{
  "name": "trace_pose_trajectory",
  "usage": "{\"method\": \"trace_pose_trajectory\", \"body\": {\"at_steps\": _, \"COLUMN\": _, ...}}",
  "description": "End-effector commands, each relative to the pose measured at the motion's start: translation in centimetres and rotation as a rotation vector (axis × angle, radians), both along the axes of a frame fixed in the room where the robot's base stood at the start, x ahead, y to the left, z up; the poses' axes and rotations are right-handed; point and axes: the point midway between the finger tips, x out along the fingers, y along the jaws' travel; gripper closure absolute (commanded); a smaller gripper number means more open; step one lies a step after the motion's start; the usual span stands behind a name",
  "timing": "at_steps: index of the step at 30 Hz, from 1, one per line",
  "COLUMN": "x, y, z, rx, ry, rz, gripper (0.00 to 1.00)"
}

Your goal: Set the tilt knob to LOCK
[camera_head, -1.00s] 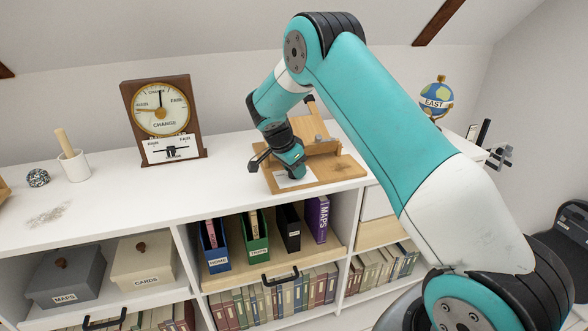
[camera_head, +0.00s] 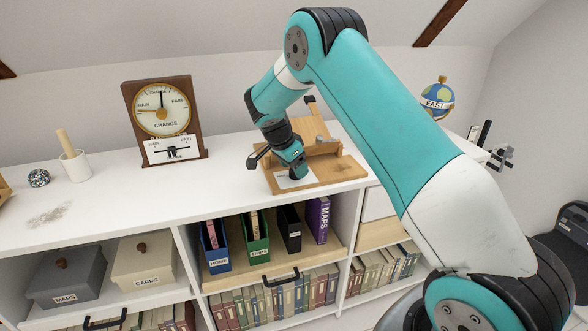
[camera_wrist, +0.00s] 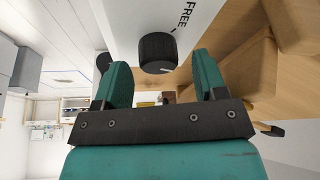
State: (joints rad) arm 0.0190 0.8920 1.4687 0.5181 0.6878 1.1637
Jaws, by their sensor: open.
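The tilt knob is a black ribbed knob (camera_wrist: 157,53) with a pale pointer line, on a white plate (camera_wrist: 180,15) marked FREE in the wrist view. A LOCK mark cannot be read. My gripper (camera_wrist: 160,75) is open, with one teal finger on each side of the knob and gaps showing between. I cannot tell if a finger touches it. In the head view my gripper (camera_head: 297,172) is at the front of the wooden stand (camera_head: 335,172) on the white top; the knob is hidden there.
A barometer clock (camera_head: 162,112) stands left of the stand, with a white cup (camera_head: 76,168) further left. A globe marked EAST (camera_head: 438,98) is at the right. Shelves with binders and boxes lie below.

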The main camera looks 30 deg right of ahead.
Motion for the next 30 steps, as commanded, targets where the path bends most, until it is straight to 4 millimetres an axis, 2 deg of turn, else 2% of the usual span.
{"method": "trace_pose_trajectory", "body": {"at_steps": 12, "x": 0.0, "y": 4.1, "z": 9.5, "rx": 0.001, "ry": -0.005, "rz": 0.003, "gripper": 0.35}}
{"method": "trace_pose_trajectory", "body": {"at_steps": 18, "x": -0.1, "y": 5.6, "z": 13.2, "rx": 0.002, "ry": -0.002, "rz": 0.004, "gripper": 0.35}}
{"method": "trace_pose_trajectory", "body": {"at_steps": 24, "x": -0.2, "y": 6.2, "z": 14.7, "rx": 0.001, "ry": -0.001, "rz": 0.001, "gripper": 0.35}}
{"method": "trace_pose_trajectory", "body": {"at_steps": 30, "x": -0.2, "y": 6.3, "z": 14.9, "rx": 0.002, "ry": 0.0, "rz": 0.002, "gripper": 0.35}}
